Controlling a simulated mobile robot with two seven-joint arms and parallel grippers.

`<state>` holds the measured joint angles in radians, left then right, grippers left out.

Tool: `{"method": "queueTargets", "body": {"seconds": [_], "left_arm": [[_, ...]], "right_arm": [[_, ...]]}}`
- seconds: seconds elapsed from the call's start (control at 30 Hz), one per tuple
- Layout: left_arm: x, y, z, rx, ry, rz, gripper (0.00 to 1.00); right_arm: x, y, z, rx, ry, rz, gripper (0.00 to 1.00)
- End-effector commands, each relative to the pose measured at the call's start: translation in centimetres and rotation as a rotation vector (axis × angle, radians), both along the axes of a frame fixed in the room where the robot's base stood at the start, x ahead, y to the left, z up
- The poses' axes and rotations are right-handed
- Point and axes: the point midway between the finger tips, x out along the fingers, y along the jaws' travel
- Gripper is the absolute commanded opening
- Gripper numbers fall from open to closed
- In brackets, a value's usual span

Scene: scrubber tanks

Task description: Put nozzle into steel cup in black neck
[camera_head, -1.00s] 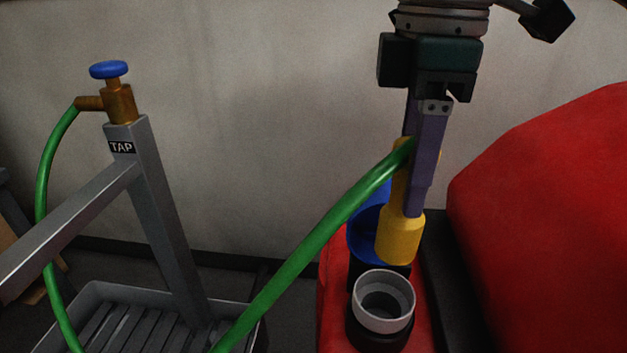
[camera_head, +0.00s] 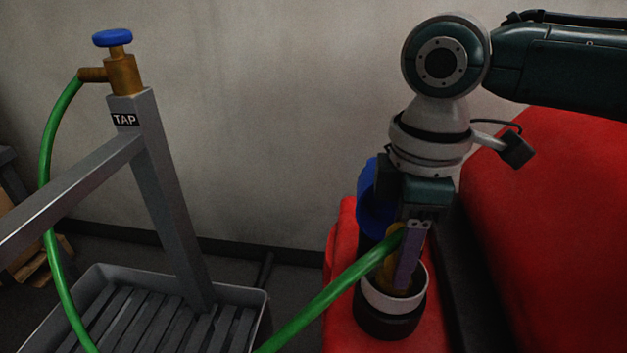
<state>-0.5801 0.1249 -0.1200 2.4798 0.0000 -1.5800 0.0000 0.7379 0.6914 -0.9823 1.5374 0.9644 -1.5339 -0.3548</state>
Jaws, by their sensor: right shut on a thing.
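The yellow nozzle (camera_head: 391,270) hangs upright at the end of the green hose (camera_head: 335,292). My right gripper (camera_head: 407,278) points down and is shut on it. The nozzle's lower end is inside the rim of the steel cup (camera_head: 420,291), so its tip is hidden. The cup sits in the black neck (camera_head: 386,322) on the red machine. The fingers reach down to about the cup's rim. I cannot tell whether the nozzle touches the cup's bottom. My left gripper does not show.
A blue lid (camera_head: 372,200) stands open behind the neck. The large red body (camera_head: 560,210) is close on the right. The tap (camera_head: 122,72) on its grey post stands at the left, over a slatted grey tray (camera_head: 262,297).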

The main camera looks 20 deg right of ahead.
Motion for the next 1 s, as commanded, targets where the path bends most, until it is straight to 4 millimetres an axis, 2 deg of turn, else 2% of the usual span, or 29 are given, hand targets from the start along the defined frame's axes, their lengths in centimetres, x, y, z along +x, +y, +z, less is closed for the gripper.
{"method": "queueTargets", "body": {"seconds": [0.17,0.2,0.43,0.77,0.87,1.0], "left_arm": [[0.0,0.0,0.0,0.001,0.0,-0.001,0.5],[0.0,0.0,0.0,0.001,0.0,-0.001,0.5],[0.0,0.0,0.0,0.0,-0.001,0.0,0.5],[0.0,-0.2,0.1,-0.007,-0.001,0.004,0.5],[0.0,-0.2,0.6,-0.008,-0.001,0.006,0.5],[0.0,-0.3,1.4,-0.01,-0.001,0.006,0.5]], "right_arm": [[0.0,0.0,-0.2,0.001,-0.001,0.0,0.0],[0.0,0.0,-0.3,0.001,-0.001,0.0,0.5],[0.0,0.0,-0.3,0.0,0.0,0.0,0.76],[0.0,0.0,0.2,-0.001,-0.001,0.0,0.78],[0.1,0.0,1.6,0.001,-0.003,0.0,0.78],[0.1,0.0,4.7,0.0,-0.005,0.0,0.78]]}}
